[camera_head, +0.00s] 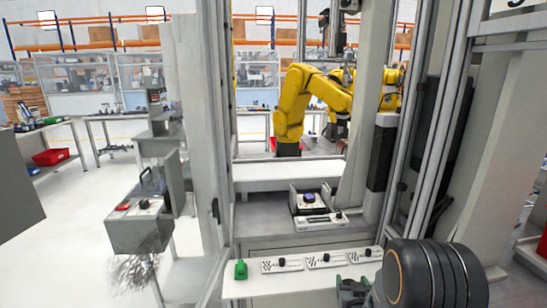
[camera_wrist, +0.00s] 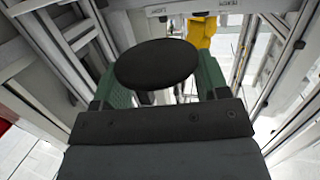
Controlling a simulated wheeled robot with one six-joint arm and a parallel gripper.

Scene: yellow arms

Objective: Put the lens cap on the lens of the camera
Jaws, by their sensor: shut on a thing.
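The lens cap (camera_wrist: 157,62) is a flat black disc in the wrist view. My gripper (camera_wrist: 160,84) is shut on it, with a green finger at its left and right sides. The cap sits at the finger ends, broad face toward the wrist camera. In the head view, part of my gripper (camera_head: 354,291) shows low at the right, above the front bench, and the cap cannot be made out there. I cannot clearly identify the camera or its lens in either view.
Grey upright posts flank the bench. A yellow arm (camera_head: 310,95) stands farther back.

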